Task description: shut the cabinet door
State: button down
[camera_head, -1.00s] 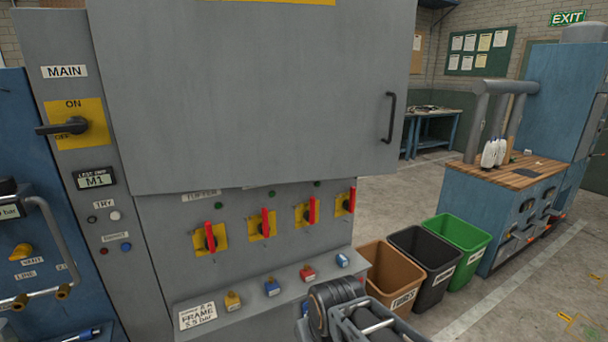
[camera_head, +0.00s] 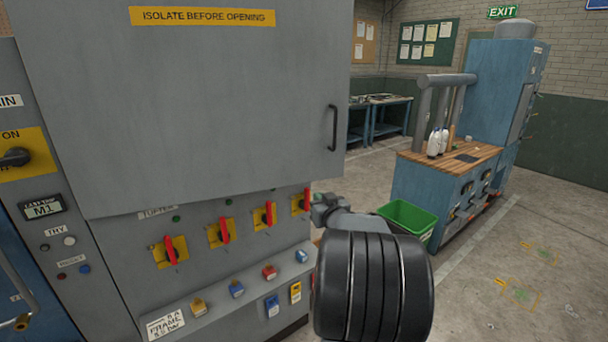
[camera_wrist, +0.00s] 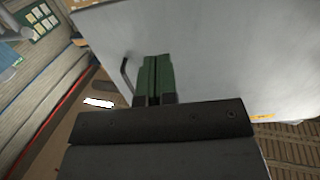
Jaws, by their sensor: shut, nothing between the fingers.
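The grey cabinet door (camera_head: 200,110) fills the upper left of the head view. Its right edge stands out past the cabinet body (camera_head: 120,255) below, so it looks ajar. A dark bar handle (camera_head: 333,128) is near its right edge. In the wrist view the door's pale face (camera_wrist: 225,60) fills the right, with the handle (camera_wrist: 126,75) beside my fingers. My gripper (camera_wrist: 155,72) has its green fingers shut and empty, in front of the door face near the handle. I cannot tell whether they touch it. In the head view my arm hides the area right of the switches.
Red-handled switches (camera_head: 222,231) and a ledge of small coloured blocks (camera_head: 237,289) are under the door. A green bin (camera_head: 405,220) stands behind my arm. A blue workbench (camera_head: 432,190) is to the right. Open floor lies at the right front.

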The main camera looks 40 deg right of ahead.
aim_at(301, 176)
jog(key=p+x, duration=0.1)
jog(key=x, duration=0.3)
jog(key=p+x, duration=0.1)
jog(key=x, duration=0.4)
jog(key=p+x, duration=0.2)
jog(key=x, duration=0.2)
jog(key=shift+w+d+r, duration=0.35)
jog(key=shift+r, duration=0.05)
jog(key=shift+w, duration=0.1)
